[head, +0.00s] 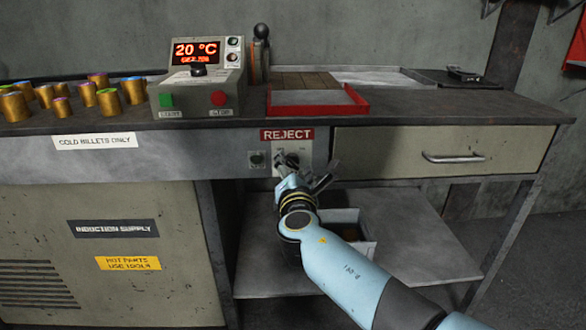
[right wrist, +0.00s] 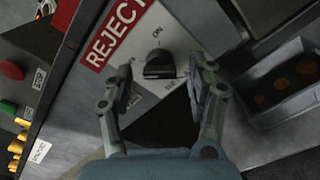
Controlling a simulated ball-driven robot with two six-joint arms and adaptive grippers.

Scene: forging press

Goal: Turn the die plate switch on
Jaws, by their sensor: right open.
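A black rotary knob (right wrist: 160,65) sits on a pale switch plate (right wrist: 148,45) with an ON mark beside it. In the head view the plate (head: 303,150) is on the bench front, under the red REJECT sign, and the knob is partly covered by my gripper. No die plate label is readable, and I cannot tell the knob's setting. My right gripper (head: 306,180) is in front of the plate. In the right wrist view its open fingers (right wrist: 162,78) stand either side of the knob, with visible gaps. My left gripper is out of view.
Above stand a control box (head: 200,85), a red tray (head: 335,106) and several brass billets (head: 108,102). A bin (head: 358,222) sits on the lower shelf (head: 420,240).

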